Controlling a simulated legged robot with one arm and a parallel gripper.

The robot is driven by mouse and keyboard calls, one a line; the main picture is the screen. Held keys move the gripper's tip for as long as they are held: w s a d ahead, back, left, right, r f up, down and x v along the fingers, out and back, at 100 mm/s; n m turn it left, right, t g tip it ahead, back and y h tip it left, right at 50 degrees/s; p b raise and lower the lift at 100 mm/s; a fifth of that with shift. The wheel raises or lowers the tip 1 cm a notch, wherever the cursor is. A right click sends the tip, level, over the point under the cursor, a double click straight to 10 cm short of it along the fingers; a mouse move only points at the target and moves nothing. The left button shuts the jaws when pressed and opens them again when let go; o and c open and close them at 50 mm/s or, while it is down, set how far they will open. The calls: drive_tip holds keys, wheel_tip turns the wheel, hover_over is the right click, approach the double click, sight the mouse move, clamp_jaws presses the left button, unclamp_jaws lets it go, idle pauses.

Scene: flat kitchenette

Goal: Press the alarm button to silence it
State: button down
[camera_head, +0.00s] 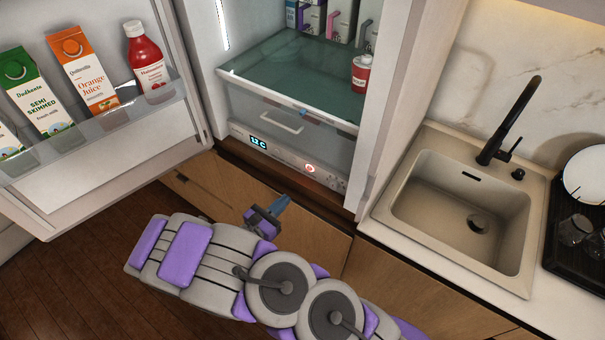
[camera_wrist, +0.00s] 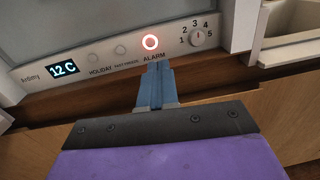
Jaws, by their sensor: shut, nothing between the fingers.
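The alarm button (camera_wrist: 150,42) is a round button with a glowing red ring on the fridge's control panel, above the word ALARM. It also shows as a small red light in the head view (camera_head: 310,168). My gripper (camera_wrist: 155,72) is shut and empty, its blue fingertips just below the ALARM label in the wrist view. In the head view my gripper (camera_head: 281,202) is in front of the wooden cabinet, below and left of the button. I cannot tell the exact gap to the panel. The panel's display (camera_wrist: 62,69) reads 12 C.
The fridge door (camera_head: 120,150) stands open at the left with cartons and a red bottle on its shelf. A clear drawer (camera_head: 290,122) sits above the panel. A numbered dial (camera_wrist: 197,38) is right of the button. A sink (camera_head: 455,215) is at the right.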

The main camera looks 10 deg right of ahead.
sight(309, 169)
drive_tip(key=shift+w+a+f+n+t+y, duration=0.1)
drive_tip(key=shift+a+f+n+t+y, duration=0.4)
drive_tip(key=shift+a+f, duration=0.35)
drive_tip(key=shift+r, duration=0.1)
drive_tip(key=b+x, duration=0.1)
drive_tip(key=x, duration=1.2)
drive_tip(key=shift+w+d, duration=0.3)
drive_tip(key=shift+d, duration=0.15)
